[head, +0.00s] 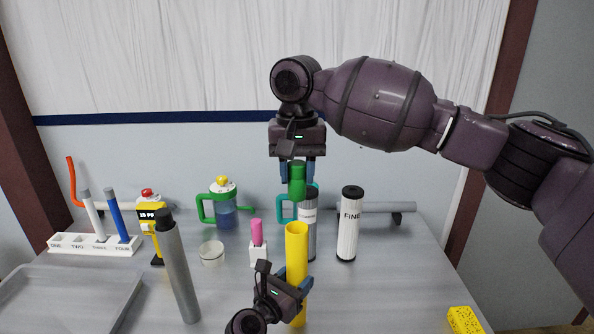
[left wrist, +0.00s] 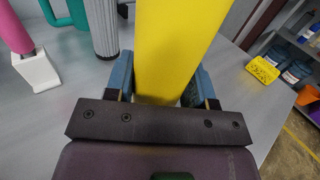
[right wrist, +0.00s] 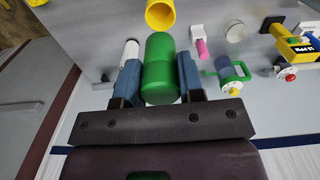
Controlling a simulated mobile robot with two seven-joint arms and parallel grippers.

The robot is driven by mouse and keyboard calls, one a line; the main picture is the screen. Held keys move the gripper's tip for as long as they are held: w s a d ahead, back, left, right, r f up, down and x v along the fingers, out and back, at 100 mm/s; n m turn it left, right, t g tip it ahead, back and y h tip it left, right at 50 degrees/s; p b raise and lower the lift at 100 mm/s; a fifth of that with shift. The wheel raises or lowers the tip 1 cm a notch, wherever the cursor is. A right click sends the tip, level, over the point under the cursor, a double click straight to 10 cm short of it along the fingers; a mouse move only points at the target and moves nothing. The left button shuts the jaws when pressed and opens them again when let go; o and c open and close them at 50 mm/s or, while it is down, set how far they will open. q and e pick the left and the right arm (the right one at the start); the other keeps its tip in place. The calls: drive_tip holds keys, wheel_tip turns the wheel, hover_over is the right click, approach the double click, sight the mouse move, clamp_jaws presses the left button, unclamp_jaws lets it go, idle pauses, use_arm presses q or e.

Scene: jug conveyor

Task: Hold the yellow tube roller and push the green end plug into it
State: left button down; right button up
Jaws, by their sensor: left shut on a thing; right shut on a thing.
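The yellow tube roller (head: 297,252) stands upright at the front of the table, its open top facing up. My left gripper (head: 290,284) is shut on its lower part; the tube also fills the left wrist view (left wrist: 178,45) between the fingers. My right gripper (head: 298,172) points down and is shut on the green end plug (head: 297,182). The plug hangs above the tube's mouth, apart from it in the head view. In the right wrist view the plug (right wrist: 159,70) sits between the fingers, with the tube's open end (right wrist: 160,14) beyond it.
Dark-capped cylinders, one marked FINE (head: 348,228), stand behind the tube. A pink peg in a white block (head: 257,250), a white ring (head: 211,253) and a leaning grey tube (head: 177,270) are to the left. A yellow sponge (head: 464,320) lies front right.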

sight(296, 198)
idle(0.8)
drive_tip(key=shift+s+m, duration=0.1)
drive_tip(key=shift+m, duration=1.4)
drive_tip(key=shift+f, duration=2.8)
drive_tip(key=shift+f, duration=2.55)
drive_tip(key=o, duration=1)
wheel_tip(296, 198, up, 12)
